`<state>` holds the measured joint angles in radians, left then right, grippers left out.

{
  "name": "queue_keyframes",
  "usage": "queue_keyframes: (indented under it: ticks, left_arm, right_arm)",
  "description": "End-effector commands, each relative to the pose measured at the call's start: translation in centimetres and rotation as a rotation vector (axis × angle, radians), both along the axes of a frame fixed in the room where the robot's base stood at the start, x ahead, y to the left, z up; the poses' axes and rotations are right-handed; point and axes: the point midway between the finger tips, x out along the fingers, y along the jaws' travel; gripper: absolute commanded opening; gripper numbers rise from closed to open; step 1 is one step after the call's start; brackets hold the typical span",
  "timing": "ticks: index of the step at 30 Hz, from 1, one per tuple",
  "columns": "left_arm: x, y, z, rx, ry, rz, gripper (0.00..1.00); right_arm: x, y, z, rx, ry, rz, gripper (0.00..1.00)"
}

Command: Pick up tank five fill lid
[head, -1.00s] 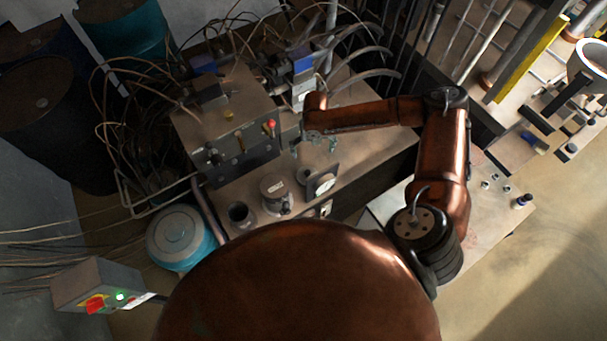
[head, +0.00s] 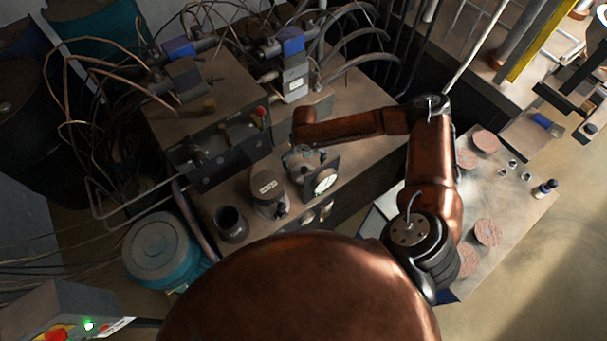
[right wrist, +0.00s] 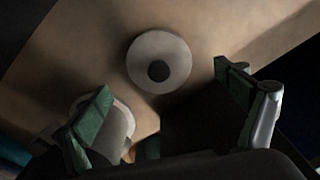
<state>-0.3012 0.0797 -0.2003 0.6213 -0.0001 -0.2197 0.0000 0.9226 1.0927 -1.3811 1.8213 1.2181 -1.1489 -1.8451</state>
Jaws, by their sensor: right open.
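In the right wrist view a pale round piece with a dark round centre (right wrist: 159,50), which looks like a lid with a knob, lies on the brown surface ahead of my fingers. I cannot read a tank number on it. My right gripper (right wrist: 168,92) is open, with green-padded fingers spread and nothing between them. In the head view the right gripper (head: 304,160) is low over the bench, behind the gauge, and hides what is under it. A second pale round piece (right wrist: 117,125) is partly hidden behind the left-hand finger. My left gripper is not in view.
A gauge (head: 325,182), a labelled canister (head: 267,190) and an open dark cup (head: 231,224) stand close by on the bench. A metal box with valves (head: 215,150) and hoses is behind them. A table with several reddish discs (head: 488,232) is at right.

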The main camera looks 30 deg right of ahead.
Motion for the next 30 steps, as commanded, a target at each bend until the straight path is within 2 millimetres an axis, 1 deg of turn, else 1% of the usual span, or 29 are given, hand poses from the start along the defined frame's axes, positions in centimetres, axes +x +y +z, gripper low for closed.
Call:
queue_keyframes:
  ticks: [5, 10, 13, 16, 22, 30]
  left_arm:
    - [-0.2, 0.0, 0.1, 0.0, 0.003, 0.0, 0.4]
    - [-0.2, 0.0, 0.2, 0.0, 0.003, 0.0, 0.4]
    - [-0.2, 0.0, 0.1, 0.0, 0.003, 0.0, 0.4]
    - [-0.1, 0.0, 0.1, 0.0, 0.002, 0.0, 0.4]
    - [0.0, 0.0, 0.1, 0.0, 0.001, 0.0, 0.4]
    - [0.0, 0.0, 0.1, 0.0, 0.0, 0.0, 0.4]
  right_arm:
    - [-0.1, 0.1, -1.9, -0.001, 0.001, -0.001, 0.91]
    - [-0.1, 0.2, -4.5, -0.001, 0.003, -0.002, 0.91]
    - [-0.1, 0.2, -5.6, 0.0, 0.001, -0.002, 0.91]
    - [-0.1, 0.1, -6.0, -0.001, 0.0, -0.002, 0.91]
    - [-0.1, 0.1, -6.0, 0.0, 0.001, -0.002, 0.91]
    - [-0.1, 0.1, -6.0, 0.0, 0.001, -0.002, 0.73]
